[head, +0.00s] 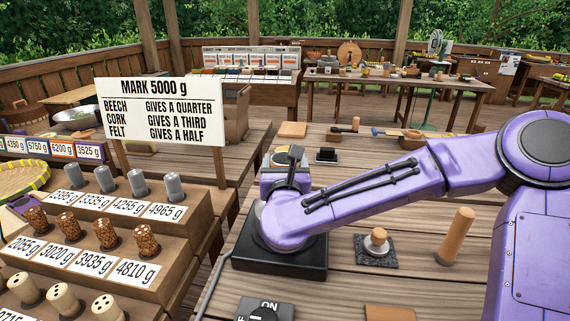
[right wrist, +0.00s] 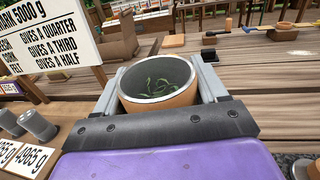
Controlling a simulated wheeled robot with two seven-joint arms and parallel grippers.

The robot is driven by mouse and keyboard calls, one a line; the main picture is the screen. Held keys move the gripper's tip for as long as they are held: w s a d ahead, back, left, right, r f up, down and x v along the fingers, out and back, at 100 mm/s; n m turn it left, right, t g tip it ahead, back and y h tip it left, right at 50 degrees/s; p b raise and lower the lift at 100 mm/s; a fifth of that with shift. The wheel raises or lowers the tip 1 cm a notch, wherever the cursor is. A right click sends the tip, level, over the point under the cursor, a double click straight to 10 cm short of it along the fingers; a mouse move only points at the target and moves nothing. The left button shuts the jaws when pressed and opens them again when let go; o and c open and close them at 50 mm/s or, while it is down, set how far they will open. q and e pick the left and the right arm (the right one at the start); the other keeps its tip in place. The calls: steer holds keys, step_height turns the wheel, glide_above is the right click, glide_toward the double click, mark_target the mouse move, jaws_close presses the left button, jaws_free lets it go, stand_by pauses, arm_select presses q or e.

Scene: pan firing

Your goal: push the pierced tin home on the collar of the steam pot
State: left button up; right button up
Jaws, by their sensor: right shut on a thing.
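My right gripper (head: 288,160) is shut on a round tin (right wrist: 175,99), tan outside with a grey rim and grey inside. Green strands lie in it. In the right wrist view the gripper's grey fingers (right wrist: 158,72) flank it left and right. I take it for the pierced tin; no holes show. In the head view my gripper and forearm cover most of it. Below my wrist, a round grey metal part of the steam pot (head: 260,242) shows on a black base (head: 280,262). Its collar is hidden, so I cannot tell if the tin touches it. My left gripper is out of view.
A stepped rack of labelled weights (head: 110,215) and a sign (head: 160,110) stand left. A black switch box (head: 262,310) is at the front. A stone slab (head: 362,254) with a knobbed metal piece and a wooden peg (head: 455,237) stand right. The back planks hold small tools.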

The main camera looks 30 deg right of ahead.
steer(key=shift+f+b, duration=0.4)
steer(key=shift+f, duration=0.05)
steer(key=o, duration=1.2)
steer(key=b+v, duration=0.2)
steer(key=v, duration=0.8)
steer(key=shift+s+a, duration=0.1)
steer(key=shift+s, duration=0.2)
